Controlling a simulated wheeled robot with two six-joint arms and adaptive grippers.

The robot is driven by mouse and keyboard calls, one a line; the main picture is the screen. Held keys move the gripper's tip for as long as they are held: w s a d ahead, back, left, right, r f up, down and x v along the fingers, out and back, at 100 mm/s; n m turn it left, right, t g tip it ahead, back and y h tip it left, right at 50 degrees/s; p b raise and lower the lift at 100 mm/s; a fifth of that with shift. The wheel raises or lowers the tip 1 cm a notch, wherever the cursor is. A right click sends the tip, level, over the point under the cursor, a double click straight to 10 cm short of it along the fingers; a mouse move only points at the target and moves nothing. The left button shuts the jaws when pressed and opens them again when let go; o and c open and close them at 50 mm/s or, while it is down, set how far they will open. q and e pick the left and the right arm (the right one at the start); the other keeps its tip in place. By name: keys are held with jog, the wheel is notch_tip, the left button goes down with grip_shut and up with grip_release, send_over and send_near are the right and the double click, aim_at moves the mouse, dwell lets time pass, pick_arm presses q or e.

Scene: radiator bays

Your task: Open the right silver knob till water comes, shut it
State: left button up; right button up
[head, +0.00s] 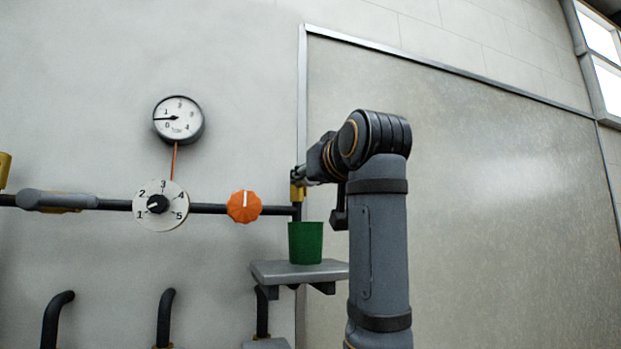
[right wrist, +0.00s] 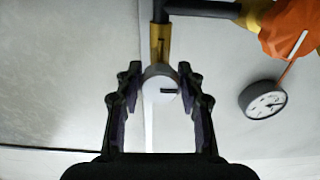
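The silver knob (right wrist: 160,86) is a round pale disc with a dark mark, on a brass fitting (right wrist: 160,42), in the right wrist view. My right gripper (right wrist: 158,76) is open, with one finger on each side of the knob. A narrow gap seems to show beside the knob; I cannot tell if either finger touches it. In the head view my right gripper (head: 305,175) is at the brass fitting (head: 297,192) at the pipe's right end and hides the knob. A green cup (head: 305,243) stands below on a grey shelf (head: 277,272). No water shows. My left gripper is out of view.
Left along the dark pipe are an orange knob (head: 244,207), a numbered dial (head: 161,205) and a grey lever (head: 62,200). A round gauge (head: 178,120) is above, its needle low. A framed wall panel (head: 480,180) is behind my right arm.

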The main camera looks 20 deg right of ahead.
jog(key=shift+o, duration=1.2)
jog(key=shift+s, duration=0.1)
jog(key=s, duration=1.2)
jog(key=shift+d, duration=0.2)
jog(key=shift+w, duration=0.1)
